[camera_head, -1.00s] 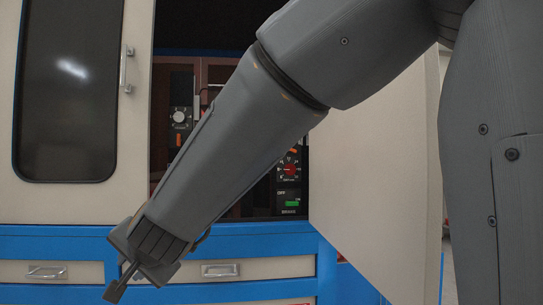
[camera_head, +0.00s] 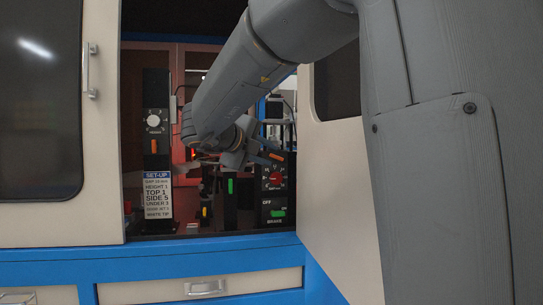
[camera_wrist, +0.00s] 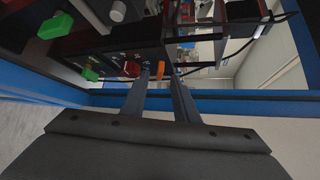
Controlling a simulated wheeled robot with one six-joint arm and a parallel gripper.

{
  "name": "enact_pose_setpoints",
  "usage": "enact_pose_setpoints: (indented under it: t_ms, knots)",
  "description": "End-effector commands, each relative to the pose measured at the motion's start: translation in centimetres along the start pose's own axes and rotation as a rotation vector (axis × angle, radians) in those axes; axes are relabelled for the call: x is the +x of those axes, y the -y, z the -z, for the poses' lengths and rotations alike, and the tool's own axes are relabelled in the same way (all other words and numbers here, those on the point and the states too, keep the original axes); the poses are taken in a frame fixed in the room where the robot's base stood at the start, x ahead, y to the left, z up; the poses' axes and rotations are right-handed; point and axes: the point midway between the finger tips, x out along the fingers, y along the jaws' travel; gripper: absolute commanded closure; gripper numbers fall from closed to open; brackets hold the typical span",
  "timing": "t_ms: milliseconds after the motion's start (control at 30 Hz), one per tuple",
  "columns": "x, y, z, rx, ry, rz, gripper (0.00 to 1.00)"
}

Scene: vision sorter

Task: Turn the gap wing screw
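My gripper (camera_head: 262,152) is inside the open cabinet, above a panel with a red dial (camera_head: 274,178). In the wrist view its two fingers (camera_wrist: 159,72) are apart. A small orange piece (camera_wrist: 158,73) shows between the fingertips; I cannot tell whether they touch it. Orange pieces also show in the head view, one beside my fingers (camera_head: 278,156) and one on the left black post (camera_head: 154,146), under a grey knob (camera_head: 153,120). No label marks the gap wing screw, so I cannot tell which part it is.
A set-up sign (camera_head: 158,195) stands at the left post's foot. A green piece (camera_head: 230,186) and a green brake switch (camera_head: 278,213) are close by. The cabinet's open right door (camera_head: 345,200) and blue front edge (camera_head: 190,262) bound the opening.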

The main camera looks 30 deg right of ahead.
Motion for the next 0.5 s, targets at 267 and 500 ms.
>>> enact_pose_setpoints:
  t_ms: [267,500]
  knots:
    - [3.1,0.0,0.0,-0.002,0.000,0.000,0.73]
    - [3.5,0.0,-0.1,-0.002,0.003,0.000,0.73]
